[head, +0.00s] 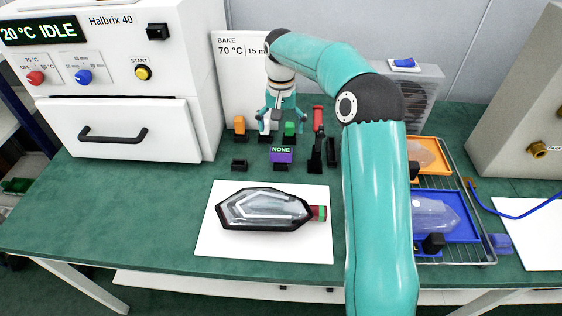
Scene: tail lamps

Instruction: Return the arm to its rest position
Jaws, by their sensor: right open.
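My right arm, teal with black joints, comes in from the bottom right and bends over to the back of the bench. Its gripper (282,112) points down, open, above the row of small coloured blocks at the back. From this view I cannot tell exactly how far above the blocks its fingertips are. A tail lamp (262,209) with a black rim and clear lens lies on a white sheet (214,247), its red and green end to the right. My left gripper is not in view.
An oven (115,80) reading 20 °C IDLE stands back left, its drawer shut. Orange (240,124), green (290,129) and purple (281,155) blocks stand near the gripper. A wire rack (470,243) with orange and blue trays lies right of my arm.

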